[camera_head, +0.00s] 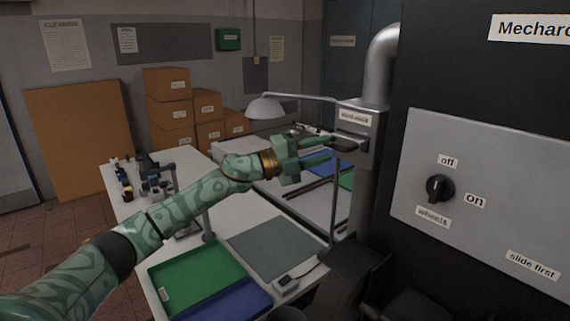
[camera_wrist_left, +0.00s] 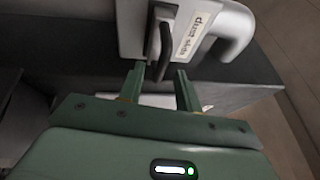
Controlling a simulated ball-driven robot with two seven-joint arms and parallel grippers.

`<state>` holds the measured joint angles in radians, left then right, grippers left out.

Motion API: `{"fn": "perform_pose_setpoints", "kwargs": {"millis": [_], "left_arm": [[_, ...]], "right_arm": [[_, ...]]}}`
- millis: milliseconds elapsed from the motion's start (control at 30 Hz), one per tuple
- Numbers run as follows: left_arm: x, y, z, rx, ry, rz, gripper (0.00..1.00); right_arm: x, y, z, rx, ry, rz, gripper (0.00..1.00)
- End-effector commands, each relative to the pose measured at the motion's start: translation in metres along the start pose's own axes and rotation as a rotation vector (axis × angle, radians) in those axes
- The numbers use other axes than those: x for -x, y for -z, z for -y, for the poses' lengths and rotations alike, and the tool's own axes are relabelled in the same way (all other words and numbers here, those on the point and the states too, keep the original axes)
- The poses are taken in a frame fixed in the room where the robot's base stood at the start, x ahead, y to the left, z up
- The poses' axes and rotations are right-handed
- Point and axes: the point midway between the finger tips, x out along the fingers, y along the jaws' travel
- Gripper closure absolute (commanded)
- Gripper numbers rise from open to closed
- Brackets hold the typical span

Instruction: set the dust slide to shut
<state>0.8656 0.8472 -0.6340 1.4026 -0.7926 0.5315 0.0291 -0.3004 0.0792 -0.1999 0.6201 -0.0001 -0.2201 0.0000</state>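The dust slide is a grey box (camera_head: 355,119) with a white label, set on the vertical metal duct. Its dark handle (camera_head: 350,144) sticks out from the box toward the left. In the left wrist view the dark handle (camera_wrist_left: 160,48) stands out from the box's pale face. My left gripper (camera_head: 328,147) is open, just left of the handle. In the left wrist view the handle's near end shows in the gap between the two fingertips (camera_wrist_left: 160,75), and the fingers are apart from each other. I cannot tell whether they touch it. My right gripper is not in view.
A dark machine with a grey panel and a wheels knob (camera_head: 440,188) stands at the right, the knob's pointer toward off. A label reads slide first (camera_head: 533,265). A lamp (camera_head: 266,107) stands behind my gripper. The bench below holds a green tray (camera_head: 197,277) and a grey mat (camera_head: 275,246).

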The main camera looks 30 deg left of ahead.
Motion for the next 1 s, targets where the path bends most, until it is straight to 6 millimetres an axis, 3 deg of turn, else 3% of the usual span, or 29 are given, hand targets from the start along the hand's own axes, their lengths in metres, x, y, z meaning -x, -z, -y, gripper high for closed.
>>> {"fn": "perform_pose_setpoints", "kwargs": {"millis": [200,400,600,1000], "left_arm": [[0.063,0.000,-0.008,-0.001,-0.007,0.001,0.66],[0.102,0.000,-0.007,0.002,-0.005,0.000,0.66],[0.118,-0.001,-0.003,0.000,-0.003,0.000,0.66],[0.118,-0.001,-0.001,0.000,-0.001,-0.001,0.66]], "right_arm": [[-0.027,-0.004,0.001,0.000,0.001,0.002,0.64],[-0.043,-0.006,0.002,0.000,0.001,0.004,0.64],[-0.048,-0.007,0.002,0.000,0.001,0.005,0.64],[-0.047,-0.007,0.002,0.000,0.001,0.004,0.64]]}}
